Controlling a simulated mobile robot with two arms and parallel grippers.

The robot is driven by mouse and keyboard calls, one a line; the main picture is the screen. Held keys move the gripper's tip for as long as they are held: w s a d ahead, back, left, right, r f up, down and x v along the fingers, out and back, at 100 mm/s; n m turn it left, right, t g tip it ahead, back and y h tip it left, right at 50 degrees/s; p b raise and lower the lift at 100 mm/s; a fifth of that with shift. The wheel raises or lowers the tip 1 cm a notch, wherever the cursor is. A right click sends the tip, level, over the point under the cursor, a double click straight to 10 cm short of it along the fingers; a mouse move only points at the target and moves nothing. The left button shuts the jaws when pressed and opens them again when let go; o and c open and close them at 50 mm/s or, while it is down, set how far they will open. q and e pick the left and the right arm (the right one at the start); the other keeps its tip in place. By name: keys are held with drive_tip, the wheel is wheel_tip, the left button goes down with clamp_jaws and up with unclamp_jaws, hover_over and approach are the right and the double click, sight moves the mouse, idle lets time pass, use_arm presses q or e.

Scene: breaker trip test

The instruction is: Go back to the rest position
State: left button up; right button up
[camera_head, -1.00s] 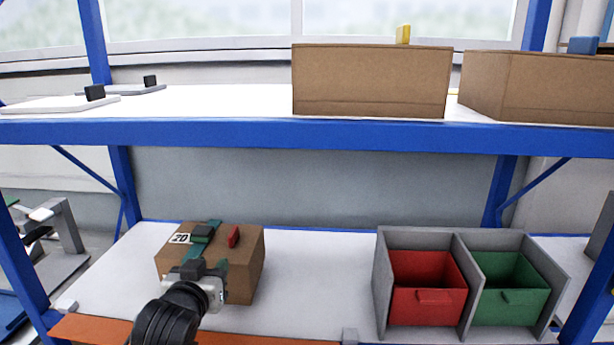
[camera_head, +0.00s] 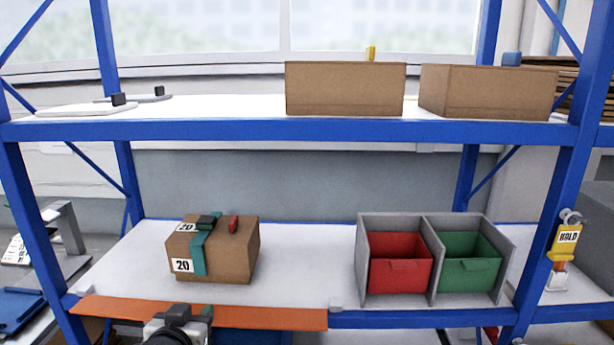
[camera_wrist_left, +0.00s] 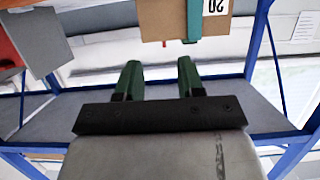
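The brown breaker box (camera_head: 228,262) stands on the lower shelf at the left. It has a teal strip (camera_head: 199,256), white "20" labels, a dark green-black piece (camera_head: 208,221) and a red piece (camera_head: 233,224) on top. My left gripper (camera_head: 192,312) is at the bottom edge, in front of the shelf and apart from the box. In the left wrist view its two green fingers (camera_wrist_left: 158,68) are spread with nothing between them. Part of the box (camera_wrist_left: 165,22) shows beyond them there. My right gripper is not in view.
A grey holder (camera_head: 363,270) with a red bin (camera_head: 400,270) and a green bin (camera_head: 468,265) stands on the lower shelf. An orange strip (camera_head: 250,318) lines the front edge. Blue posts (camera_head: 560,200) frame the rack, with a yellow HOLD tag (camera_head: 566,242) at right. Cardboard boxes (camera_head: 345,90) stand above.

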use_arm(q)
drive_tip(key=s+f+g, duration=0.4)
drive_tip(key=s+f, duration=0.3)
drive_tip(key=s, duration=0.3)
drive_tip(key=s+f+m+g, duration=0.1)
drive_tip(key=s+f+g, duration=0.2)
drive_tip(key=s+f, duration=0.5)
drive_tip(key=s+f+g, duration=0.4)
drive_tip(key=s+f, duration=0.1)
drive_tip(key=s, duration=0.7)
wheel_tip(320, 180, down, 30)
drive_tip(key=s+g+b, duration=0.1)
drive_tip(key=b, duration=0.2)
drive_tip(key=s+a+f+g+b, duration=0.1)
drive_tip(key=s+a+f, duration=0.2)
drive_tip(key=s+f, duration=1.2)
drive_tip(key=shift+s+f+m+g+y, duration=0.15)
drive_tip(key=shift+s+m+g+y, duration=0.15)
drive_tip(key=shift+m, duration=0.1)
drive_tip(key=shift+a, duration=0.1)
